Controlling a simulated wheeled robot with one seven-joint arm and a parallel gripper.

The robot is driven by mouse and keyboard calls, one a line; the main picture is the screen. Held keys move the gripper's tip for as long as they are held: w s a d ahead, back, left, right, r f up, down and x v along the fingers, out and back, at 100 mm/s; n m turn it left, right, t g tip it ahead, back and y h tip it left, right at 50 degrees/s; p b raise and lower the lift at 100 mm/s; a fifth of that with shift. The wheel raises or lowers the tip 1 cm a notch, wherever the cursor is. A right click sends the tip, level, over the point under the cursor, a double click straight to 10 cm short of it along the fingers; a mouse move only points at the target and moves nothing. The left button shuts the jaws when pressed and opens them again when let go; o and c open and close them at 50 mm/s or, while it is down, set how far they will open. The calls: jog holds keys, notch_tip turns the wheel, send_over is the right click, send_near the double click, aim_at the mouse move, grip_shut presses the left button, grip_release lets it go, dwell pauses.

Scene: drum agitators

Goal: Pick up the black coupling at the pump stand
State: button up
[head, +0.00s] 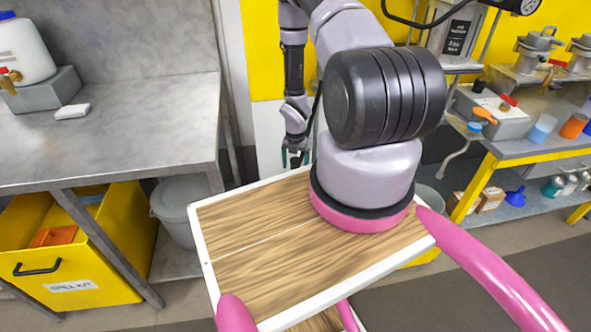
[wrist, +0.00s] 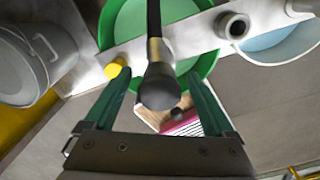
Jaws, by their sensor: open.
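In the wrist view my gripper (wrist: 159,76) is open, with one green finger on each side of a dark rounded piece. This piece looks like the black coupling (wrist: 159,92). A brass-coloured band and a black hose or rod run up from it. I cannot tell whether the fingers touch it or how far away it is. In the head view my gripper (head: 295,158) hangs low beyond my wooden tray, beside the grey table, and the coupling cannot be made out there.
The wrist view shows a green round vessel (wrist: 116,28), a grey bar (wrist: 198,36) with a dark ring-shaped fitting (wrist: 233,27), a yellow cap (wrist: 115,69), a pale blue vessel (wrist: 285,40) and a grey bucket (wrist: 30,70). In the head view the grey table (head: 140,125) stands left and a cluttered bench (head: 520,148) right.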

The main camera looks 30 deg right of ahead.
grip_shut()
jog(key=shift+r, duration=0.1)
notch_tip(320, 180, up, 10)
jog(key=shift+f, duration=0.1)
dwell(0.6)
